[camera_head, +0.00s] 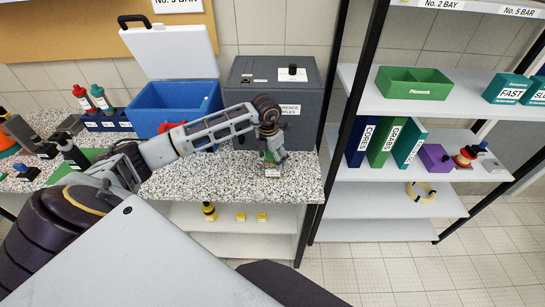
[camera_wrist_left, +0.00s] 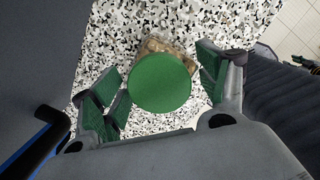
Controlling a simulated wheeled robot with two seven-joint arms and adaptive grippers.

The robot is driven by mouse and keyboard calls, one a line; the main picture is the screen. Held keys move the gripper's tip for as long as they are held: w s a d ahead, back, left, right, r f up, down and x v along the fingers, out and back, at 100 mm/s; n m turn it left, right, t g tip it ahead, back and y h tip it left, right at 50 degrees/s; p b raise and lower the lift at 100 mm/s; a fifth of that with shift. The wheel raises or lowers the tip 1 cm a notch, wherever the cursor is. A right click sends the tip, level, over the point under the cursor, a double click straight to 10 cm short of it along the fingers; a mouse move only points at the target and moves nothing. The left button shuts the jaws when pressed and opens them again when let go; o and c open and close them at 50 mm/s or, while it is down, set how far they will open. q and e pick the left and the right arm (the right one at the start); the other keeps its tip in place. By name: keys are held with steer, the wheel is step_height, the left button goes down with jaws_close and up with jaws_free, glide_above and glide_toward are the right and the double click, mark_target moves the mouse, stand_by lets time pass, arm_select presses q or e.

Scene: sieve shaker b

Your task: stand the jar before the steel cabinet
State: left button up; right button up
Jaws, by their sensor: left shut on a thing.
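The jar (camera_head: 272,172) has a green lid and a squarish clear body with beige contents. It is upright at the front of the speckled worktop (camera_head: 220,181), in front of the grey steel cabinet (camera_head: 245,75). My left gripper (camera_head: 271,156) is over the jar from above and shut on it, hiding most of it in the head view. In the left wrist view the jar's round green lid (camera_wrist_left: 160,83) lies between the green finger pads of the gripper (camera_wrist_left: 160,88). Whether the base touches the worktop is hard to tell. My right gripper is not in view.
A blue cooler box (camera_head: 170,103) with its white lid up stands left of the cabinet. Bottles and small items crowd the worktop's left end. A shelf rack (camera_head: 400,102) with binders stands to the right. Bare worktop lies around the jar.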

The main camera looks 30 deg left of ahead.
arm_select(q)
steer(key=o, duration=1.2)
steer(key=shift+o, duration=0.7)
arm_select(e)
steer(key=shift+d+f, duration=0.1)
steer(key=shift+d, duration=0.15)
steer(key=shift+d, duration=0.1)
arm_select(q)
steer(key=r, duration=0.3)
steer(key=r+b, duration=0.1)
steer(key=r, duration=0.3)
steer(key=s+r+b, duration=0.1)
steer(key=r, duration=0.2)
steer(key=shift+s+a+r, duration=0.1)
steer(key=shift+a+r, duration=0.05)
steer(key=shift+s+r, duration=0.1)
steer(key=shift+r, duration=0.75)
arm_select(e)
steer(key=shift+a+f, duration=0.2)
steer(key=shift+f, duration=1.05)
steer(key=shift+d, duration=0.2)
